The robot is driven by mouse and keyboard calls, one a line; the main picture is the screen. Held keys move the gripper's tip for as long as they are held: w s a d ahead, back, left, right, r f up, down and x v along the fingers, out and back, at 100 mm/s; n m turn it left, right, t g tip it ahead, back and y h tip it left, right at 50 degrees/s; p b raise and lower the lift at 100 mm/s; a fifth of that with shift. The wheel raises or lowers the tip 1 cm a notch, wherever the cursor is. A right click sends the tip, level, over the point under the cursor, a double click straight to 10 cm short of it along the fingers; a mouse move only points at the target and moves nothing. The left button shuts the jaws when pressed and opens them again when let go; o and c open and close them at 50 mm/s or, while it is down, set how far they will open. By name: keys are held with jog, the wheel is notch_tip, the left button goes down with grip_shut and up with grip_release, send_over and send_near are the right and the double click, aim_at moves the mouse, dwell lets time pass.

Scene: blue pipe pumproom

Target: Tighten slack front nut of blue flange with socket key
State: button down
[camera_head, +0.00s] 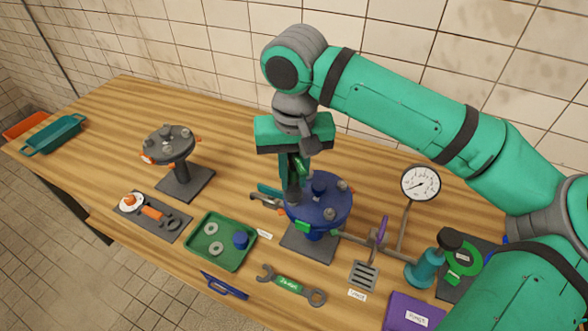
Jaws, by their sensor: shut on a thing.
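The blue flange (322,213) stands on a dark square base plate (297,243) at the middle of the table, with several nuts on its top. My gripper (294,168) points down above the flange's left side. It is shut on the socket key (301,166), whose green part shows between the fingers. The key's dark lower end reaches down to the flange's left edge. I cannot tell if it sits on a nut there, since the arm and key cover that spot. A grey nut (327,214) shows at the flange's front.
A pressure gauge (420,184) on a pipe with a purple-handled valve stands right of the flange. A green tray (236,259) with washers and a wrench (290,285) lie in front. A grey flange (168,145) stands left.

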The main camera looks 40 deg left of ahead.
dwell(0.8)
jog(key=shift+s+d+f, duration=0.1)
jog(key=shift+f, duration=0.95)
jog(key=m, duration=0.2)
jog(key=shift+m, duration=0.4)
jog(key=shift+n, duration=1)
jog(key=shift+r, duration=0.4)
jog(key=shift+r, duration=1.65)
